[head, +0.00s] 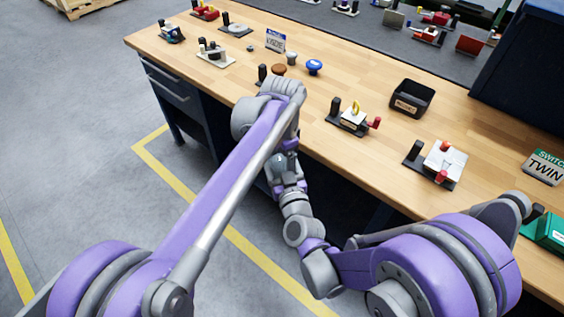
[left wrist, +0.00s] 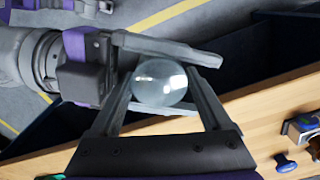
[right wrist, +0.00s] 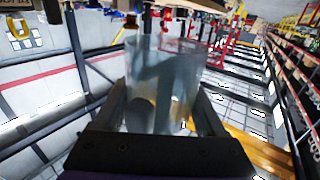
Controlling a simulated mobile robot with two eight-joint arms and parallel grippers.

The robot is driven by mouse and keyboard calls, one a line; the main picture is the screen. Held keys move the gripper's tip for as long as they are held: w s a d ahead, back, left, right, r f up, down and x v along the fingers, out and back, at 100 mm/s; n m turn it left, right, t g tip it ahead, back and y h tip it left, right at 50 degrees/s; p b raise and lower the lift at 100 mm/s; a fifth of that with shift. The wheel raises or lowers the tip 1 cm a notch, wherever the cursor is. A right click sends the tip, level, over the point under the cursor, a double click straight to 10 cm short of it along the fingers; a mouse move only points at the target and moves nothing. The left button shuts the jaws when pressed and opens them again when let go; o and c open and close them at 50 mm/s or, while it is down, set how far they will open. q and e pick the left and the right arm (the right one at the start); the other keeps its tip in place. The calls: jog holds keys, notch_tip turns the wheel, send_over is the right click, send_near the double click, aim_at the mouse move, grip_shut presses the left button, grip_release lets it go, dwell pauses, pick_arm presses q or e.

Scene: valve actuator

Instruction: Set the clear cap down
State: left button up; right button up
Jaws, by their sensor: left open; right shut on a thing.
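The clear cap (left wrist: 160,83) is a transparent, rounded piece in the left wrist view. In the right wrist view it shows as a see-through cylinder (right wrist: 165,85) between the fingers of my right gripper (right wrist: 158,98), which is shut on it. My left gripper (left wrist: 155,90) is open, with one finger on each side of the cap. My right gripper's fingers cross the left wrist view from the left, above and below the cap. In the head view both hands are close together in front of the bench edge, and my arms mostly hide the cap.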

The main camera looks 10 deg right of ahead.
pick_arm(q)
jog(key=c, duration=0.9)
jog(key=shift+c, duration=0.4)
pick_arm(e)
jog(key=o, duration=1.3)
